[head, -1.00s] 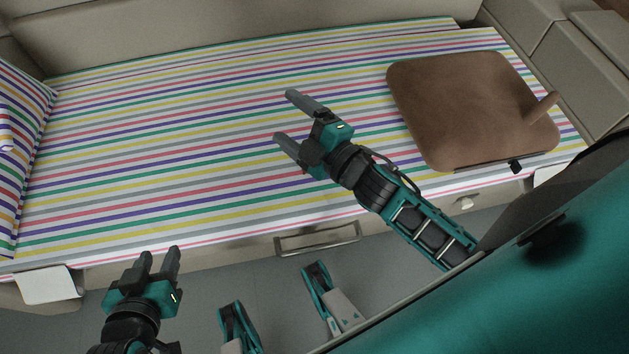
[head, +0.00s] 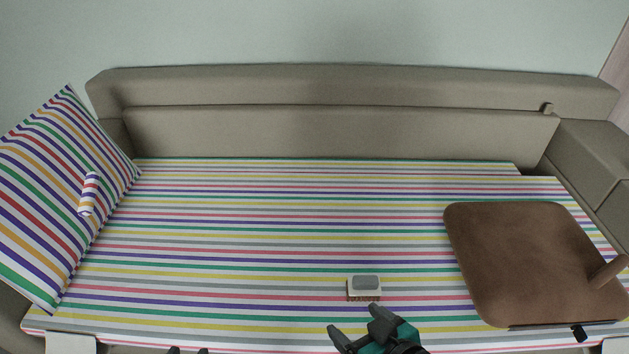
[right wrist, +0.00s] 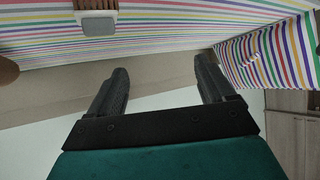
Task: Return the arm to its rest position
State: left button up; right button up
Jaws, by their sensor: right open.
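My right gripper (head: 355,321) is open and empty at the bottom middle of the head view, near the front edge of the bed. In the right wrist view its two fingers (right wrist: 168,85) stand wide apart with nothing between them. Only the two fingertips of my left gripper (head: 188,350) show at the bottom edge of the head view. They are apart, and the rest of that arm is out of the picture.
A small brush-like block (head: 365,283) with a grey top lies on the striped bed (head: 250,230), just beyond my right gripper; it also shows in the right wrist view (right wrist: 97,22). The middle is clear.

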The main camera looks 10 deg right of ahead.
pick_arm(q)
jog(key=s+a+r+y+p, duration=0.1)
jog(key=a+r+p, duration=0.2)
jog(key=r+p, duration=0.7)
jog(key=p, duration=0.3)
jog(key=shift+s+a, duration=0.2)
jog(key=shift+s, duration=0.1)
pick_arm(e)
notch_tip(320, 180, up, 10)
jog(key=s+d, duration=0.1)
jog(key=d, duration=0.2)
jog(key=shift+s+r+h, duration=0.2)
jog(key=shift+r+h, duration=0.05)
jog(key=shift+h, duration=0.15)
jog(key=shift+c, duration=0.2)
